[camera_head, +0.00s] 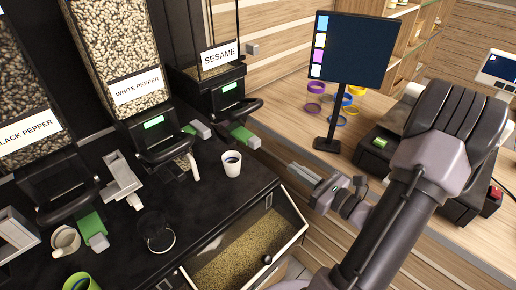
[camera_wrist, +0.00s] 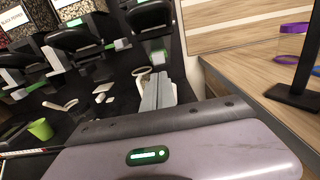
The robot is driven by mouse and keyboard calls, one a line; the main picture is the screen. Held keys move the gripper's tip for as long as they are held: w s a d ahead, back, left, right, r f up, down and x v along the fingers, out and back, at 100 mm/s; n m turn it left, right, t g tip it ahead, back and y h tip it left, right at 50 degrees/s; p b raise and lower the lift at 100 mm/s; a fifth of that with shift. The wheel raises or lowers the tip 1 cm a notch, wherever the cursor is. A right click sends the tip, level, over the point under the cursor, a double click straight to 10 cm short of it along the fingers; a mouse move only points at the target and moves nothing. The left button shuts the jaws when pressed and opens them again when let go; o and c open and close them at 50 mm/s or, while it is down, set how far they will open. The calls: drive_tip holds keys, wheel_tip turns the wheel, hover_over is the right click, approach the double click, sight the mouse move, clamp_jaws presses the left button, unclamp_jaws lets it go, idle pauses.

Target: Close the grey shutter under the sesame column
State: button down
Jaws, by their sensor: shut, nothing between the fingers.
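The sesame column (camera_head: 218,57) stands at the top middle of the head view, with a black dispenser below its label. Below it, a grey-ended shutter (camera_head: 254,142) sticks out to the front right, with a green strip (camera_head: 240,131) showing behind its end. My gripper (camera_head: 296,169) is shut and empty, to the right of the shutter and apart from it, beyond the counter's edge. In the wrist view the shut fingers (camera_wrist: 157,92) point toward the black counter and the dispensers.
A white cup (camera_head: 232,163) stands on the black counter in front of the shutter. An open grain-filled drawer (camera_head: 298,228) lies below. Another green-and-grey slide (camera_head: 201,130) is left of the sesame one. A monitor (camera_head: 352,48) stands on the wooden counter at right.

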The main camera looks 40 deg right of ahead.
sight(258, 145)
drive_tip(key=w, duration=0.4)
drive_tip(key=w+b, duration=0.1)
drive_tip(key=w, duration=0.3)
drive_tip(key=w+a, duration=0.1)
drive_tip(key=w, duration=0.2)
drive_tip(key=shift+w, duration=0.4)
